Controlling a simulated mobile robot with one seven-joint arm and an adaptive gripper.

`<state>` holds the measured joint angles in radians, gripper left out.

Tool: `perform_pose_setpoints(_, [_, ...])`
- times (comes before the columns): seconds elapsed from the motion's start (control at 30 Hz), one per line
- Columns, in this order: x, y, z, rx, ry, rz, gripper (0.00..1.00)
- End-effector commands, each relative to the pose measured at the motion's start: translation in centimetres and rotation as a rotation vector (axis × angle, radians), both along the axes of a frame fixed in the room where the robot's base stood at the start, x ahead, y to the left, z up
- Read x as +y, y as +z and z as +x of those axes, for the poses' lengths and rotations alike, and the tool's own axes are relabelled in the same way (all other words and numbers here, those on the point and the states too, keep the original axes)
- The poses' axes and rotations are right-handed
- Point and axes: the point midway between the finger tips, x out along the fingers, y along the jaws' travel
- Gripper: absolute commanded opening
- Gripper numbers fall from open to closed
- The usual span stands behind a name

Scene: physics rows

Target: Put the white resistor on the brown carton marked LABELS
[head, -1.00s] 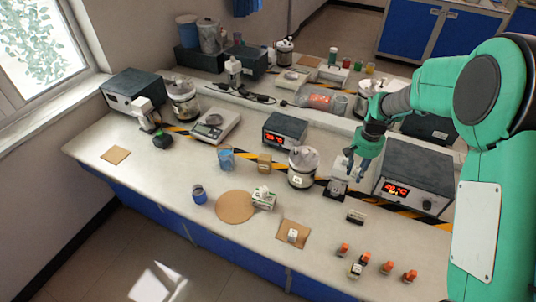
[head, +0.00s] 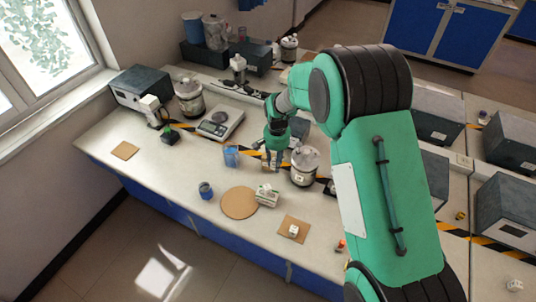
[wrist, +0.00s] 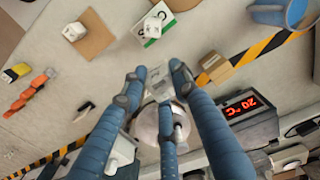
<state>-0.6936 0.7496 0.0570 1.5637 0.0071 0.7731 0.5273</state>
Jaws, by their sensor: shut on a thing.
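My gripper (wrist: 160,72) is shut on a small pale block, taken to be the white resistor (wrist: 155,78), whose face is partly hidden by the fingers. In the head view my gripper (head: 276,155) hangs over the bench between the blue cup and the lidded canister. A small brown carton (wrist: 216,69) lies just right of the fingertips in the wrist view, apart from the held block. In the head view the gripper mostly covers the carton (head: 266,164). Its marking is not readable.
The lidded canister (head: 304,166) stands close to the gripper's right. A blue cup (head: 231,156) is to the left. A tan square (head: 294,229) bears a white cube.

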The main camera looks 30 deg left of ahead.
Motion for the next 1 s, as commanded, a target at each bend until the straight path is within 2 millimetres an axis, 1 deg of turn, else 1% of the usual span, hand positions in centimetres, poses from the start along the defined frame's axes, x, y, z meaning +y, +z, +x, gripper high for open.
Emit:
perform_pose_setpoints(0.03, [-0.2,-1.1,0.0,0.004,-0.001,-0.003,0.03])
perform_pose_setpoints(0.2, [-0.3,-3.3,0.1,0.002,-0.001,-0.001,0.03])
perform_pose_setpoints(0.37, [-0.2,-4.6,0.2,0.000,-0.001,0.000,0.03])
perform_pose_setpoints(0.5, [-0.2,-5.0,0.2,0.000,-0.001,0.000,0.03])
perform_pose_setpoints(0.83, [-0.2,-5.0,0.2,0.000,-0.001,0.000,0.03])
perform_pose_setpoints(1.0, [0.2,-5.0,0.7,0.000,-0.001,0.000,0.03])
